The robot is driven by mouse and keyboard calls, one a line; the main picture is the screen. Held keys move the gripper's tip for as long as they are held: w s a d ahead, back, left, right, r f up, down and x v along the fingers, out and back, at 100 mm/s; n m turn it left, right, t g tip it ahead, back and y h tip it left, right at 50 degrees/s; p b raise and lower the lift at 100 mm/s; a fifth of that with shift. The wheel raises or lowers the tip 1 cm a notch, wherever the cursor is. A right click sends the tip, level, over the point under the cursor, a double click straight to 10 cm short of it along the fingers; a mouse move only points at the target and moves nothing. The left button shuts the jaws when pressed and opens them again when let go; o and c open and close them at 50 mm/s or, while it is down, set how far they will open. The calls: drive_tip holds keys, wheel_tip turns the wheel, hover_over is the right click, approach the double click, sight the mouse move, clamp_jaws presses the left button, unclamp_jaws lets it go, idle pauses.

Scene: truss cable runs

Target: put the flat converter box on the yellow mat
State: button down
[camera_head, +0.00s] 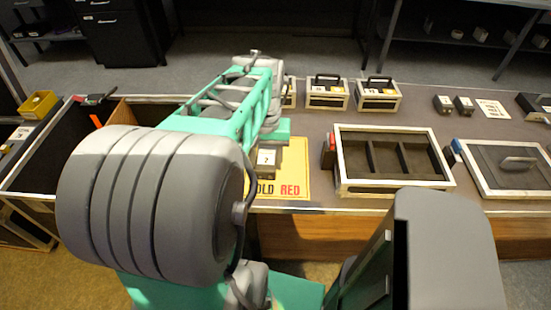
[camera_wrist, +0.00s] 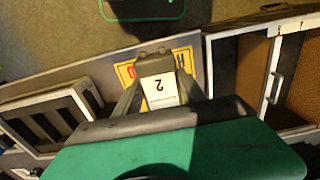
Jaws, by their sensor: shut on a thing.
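The flat converter box (camera_head: 266,158) is a small grey block with a white label marked 2. In the wrist view the box (camera_wrist: 157,80) sits between the two fingers of my gripper (camera_wrist: 158,92), which is shut on it. The yellow mat (camera_head: 296,165) lies at the table's front edge, with "RED" printed on it, and it shows partly behind the box in the wrist view (camera_wrist: 125,73). The box is over the mat; I cannot tell whether it touches it. My arm hides the mat's left part in the head view.
An open divided tray (camera_head: 390,188) stands just right of the mat, and a lidded case (camera_head: 510,168) is farther right. Small handled cases (camera_head: 326,93) stand behind. An open dark bin (camera_head: 60,150) is at the left.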

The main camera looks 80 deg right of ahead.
drive_tip(key=w+d+f, duration=0.1)
drive_tip(key=d+f, duration=0.2)
drive_tip(key=d, duration=0.1)
drive_tip(key=w+d+f+p, duration=0.1)
drive_tip(key=d+f, duration=0.2)
drive_tip(key=d, duration=0.1)
drive_tip(key=w+d+f, duration=0.1)
drive_tip(key=d+f, duration=0.2)
drive_tip(key=d, duration=0.2)
drive_tip(key=shift+w+f, duration=0.25)
drive_tip(key=shift+w, duration=0.15)
drive_tip(key=shift+d+f+p, duration=0.2)
drive_tip(key=shift+f+p, duration=0.25)
drive_tip(key=shift+f, duration=1.3)
drive_tip(key=shift+f, duration=0.25)
drive_tip(key=c, duration=0.7)
unclamp_jaws()
drive_tip(key=shift+r, duration=0.1)
